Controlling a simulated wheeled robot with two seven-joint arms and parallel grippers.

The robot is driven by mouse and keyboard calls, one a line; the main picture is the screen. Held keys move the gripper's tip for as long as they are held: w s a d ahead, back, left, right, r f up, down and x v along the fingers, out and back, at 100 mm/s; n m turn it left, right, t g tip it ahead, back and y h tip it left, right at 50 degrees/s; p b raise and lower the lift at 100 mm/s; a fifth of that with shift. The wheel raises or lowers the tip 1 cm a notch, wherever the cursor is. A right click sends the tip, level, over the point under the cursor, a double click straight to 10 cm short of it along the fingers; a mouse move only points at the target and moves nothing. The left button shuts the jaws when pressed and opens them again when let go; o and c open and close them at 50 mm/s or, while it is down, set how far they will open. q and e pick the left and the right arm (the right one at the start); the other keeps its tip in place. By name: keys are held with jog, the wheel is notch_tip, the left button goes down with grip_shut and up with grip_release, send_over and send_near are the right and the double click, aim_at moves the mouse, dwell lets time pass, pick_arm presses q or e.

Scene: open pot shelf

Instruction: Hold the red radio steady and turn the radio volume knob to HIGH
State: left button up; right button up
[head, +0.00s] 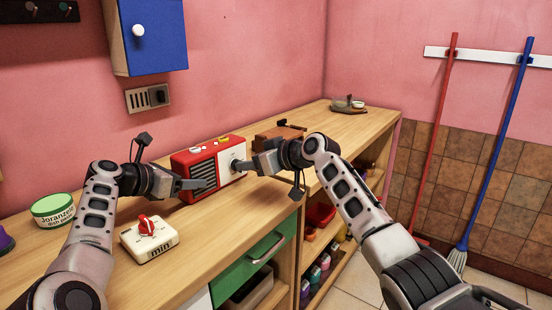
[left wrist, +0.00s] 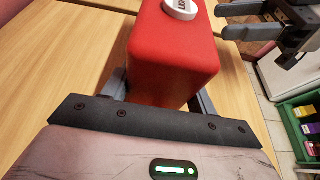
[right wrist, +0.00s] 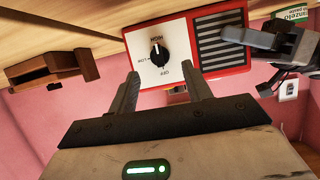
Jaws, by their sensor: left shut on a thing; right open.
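The red radio (head: 213,147) stands on the wooden counter, with a dark speaker grille and a white panel on its front. My left gripper (left wrist: 160,92) is shut on the radio's body, one finger on each side. In the head view one left finger lies across the front near the grille. The black volume knob (right wrist: 158,54) sits on the white panel among the labels HIGH, LOW and OFF. Its white mark appears to point toward HIGH. My right gripper (right wrist: 164,88) is open, its fingers apart in front of the panel; I cannot tell whether they touch the knob.
A white timer (head: 149,238) with a red dial and a green-white tin (head: 53,210) stand on the counter at left. A brown wooden box (head: 279,133) stands behind my right gripper. A blue cabinet (head: 152,38) hangs above. Open shelves lie below the counter.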

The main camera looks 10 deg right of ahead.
jog(key=v, duration=0.7)
jog(key=shift+s+d+r, duration=0.2)
jog(key=shift+s, duration=0.1)
pick_arm(q)
jog(key=o, duration=1.5)
jog(key=shift+o, duration=0.2)
